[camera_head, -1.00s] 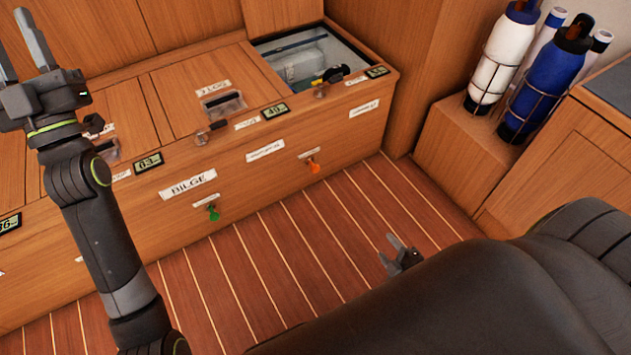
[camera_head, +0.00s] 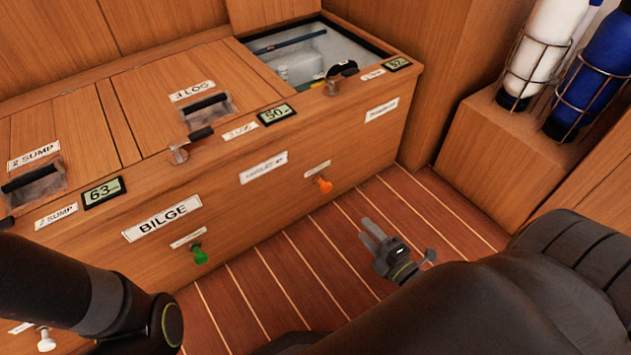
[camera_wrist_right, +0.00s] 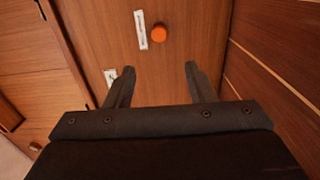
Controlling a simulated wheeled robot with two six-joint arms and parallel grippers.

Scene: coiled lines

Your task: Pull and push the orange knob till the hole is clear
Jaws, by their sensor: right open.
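The orange knob (camera_head: 324,184) sticks out of the front face of the wooden bilge locker, below a small white label. It also shows in the right wrist view (camera_wrist_right: 159,33), ahead of the fingertips and roughly between them. My right gripper (camera_head: 371,236) is open and empty, low over the floor, to the right of and below the knob in the head view, apart from it. An open hatch (camera_head: 305,52) at the locker's far right end shows a pale interior with a pale object and a dark blue rod in it. My left gripper is out of view; only my left arm shows.
A green knob (camera_head: 199,254) and a white knob (camera_head: 46,340) sit on the same front face. Bottles in wire racks (camera_head: 538,50) stand on a wooden step at right. The plank floor (camera_head: 290,270) before the locker is clear.

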